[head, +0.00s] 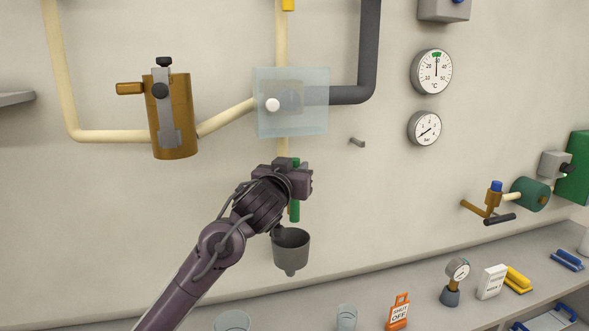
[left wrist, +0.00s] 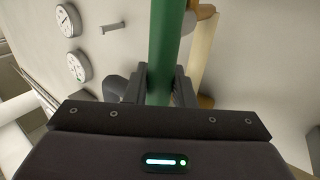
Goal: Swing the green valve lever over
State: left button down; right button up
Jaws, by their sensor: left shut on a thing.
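The green valve lever (head: 295,207) hangs about straight down on the wall, below the translucent box on the pipework. My left gripper (head: 297,176) is at the lever and hides part of it. In the left wrist view the green lever (left wrist: 165,45) runs between the two fingers of my left gripper (left wrist: 160,88), which are shut on it. The valve body behind the gripper is mostly hidden in the head view. My right gripper is in neither view.
A translucent box (head: 310,120) covers a white knob just above. A grey funnel cup (head: 291,248) sits close below the lever. A small wall peg (head: 357,141) and two gauges (head: 432,72) are to the right. A counter (head: 370,300) with an orange tag (head: 397,312) runs below.

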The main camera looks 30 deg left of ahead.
pick_arm(q)
jog(key=s+a+f+n+y+b, duration=0.1)
jog(key=s+f+n+y+b, duration=0.1)
jog(key=n+y+b, duration=0.4)
jog(key=s+a+f+n+g+y+b, duration=0.1)
jog(key=n+y+b, duration=0.6)
jog(key=n+b, duration=1)
jog(key=shift+s+a+f+n+y, duration=0.3)
jog(key=shift+s+a+f+n, duration=0.35)
jog(key=shift+f, duration=0.75)
jog(key=shift+w+a+n+g, duration=0.15)
jog(key=shift+n+g, duration=0.15)
jog(key=shift+n, duration=0.05)
jog(key=c, duration=1.6)
grip_release()
jog(key=o, duration=0.3)
